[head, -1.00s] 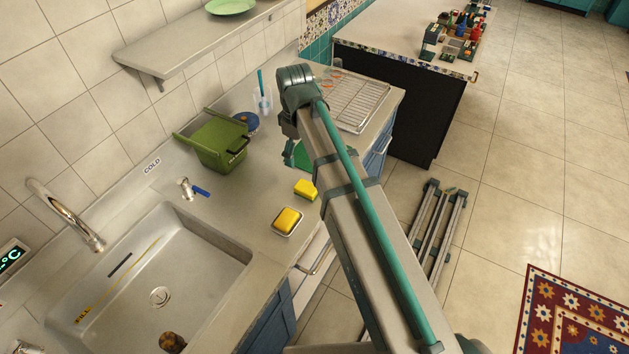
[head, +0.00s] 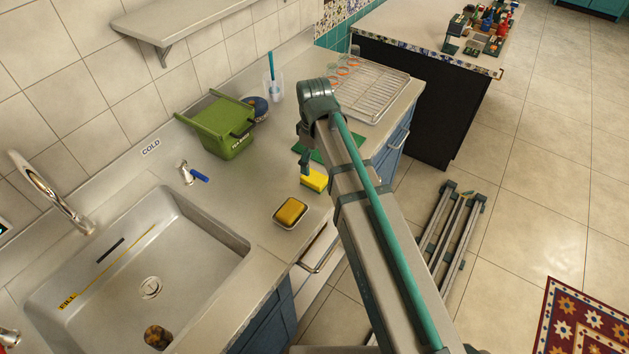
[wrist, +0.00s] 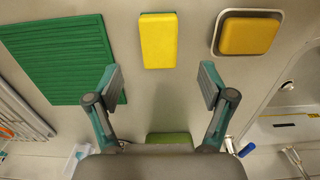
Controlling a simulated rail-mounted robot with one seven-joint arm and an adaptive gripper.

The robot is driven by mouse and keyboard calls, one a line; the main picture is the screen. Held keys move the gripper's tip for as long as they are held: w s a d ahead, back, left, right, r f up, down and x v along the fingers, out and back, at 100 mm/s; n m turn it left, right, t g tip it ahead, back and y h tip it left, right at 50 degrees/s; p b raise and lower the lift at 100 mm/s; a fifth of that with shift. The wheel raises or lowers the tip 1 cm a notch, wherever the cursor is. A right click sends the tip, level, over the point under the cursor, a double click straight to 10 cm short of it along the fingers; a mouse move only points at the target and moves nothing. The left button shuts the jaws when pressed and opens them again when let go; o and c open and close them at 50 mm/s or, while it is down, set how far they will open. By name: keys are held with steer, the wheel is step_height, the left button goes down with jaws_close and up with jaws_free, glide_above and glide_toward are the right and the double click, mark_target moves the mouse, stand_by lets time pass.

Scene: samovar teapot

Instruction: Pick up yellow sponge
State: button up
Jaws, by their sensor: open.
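The yellow sponge (head: 314,181) lies on the grey counter, partly hidden behind my arm in the head view. In the wrist view the sponge (wrist: 158,41) is upper centre, with a thin green edge at its top. My gripper (wrist: 161,84) is open and empty, its two fingers spread wide. The sponge lies beyond the fingertips in the picture, in line with the gap between them. In the head view my gripper (head: 306,163) hangs over the counter close to the sponge. I cannot tell the exact height between them.
A dish (head: 278,222) holding an amber block (head: 291,211) is near the sponge. A green ribbed mat (wrist: 52,58) lies on its other side. A green bin (head: 222,128) stands by the wall. The sink (head: 200,240), a wire rack (head: 372,95) and glasses are farther off.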

mark_target(314, 177)
steer(key=shift+f+p, duration=1.35)
steer(key=shift+f, duration=2.7)
steer(key=c, duration=1)
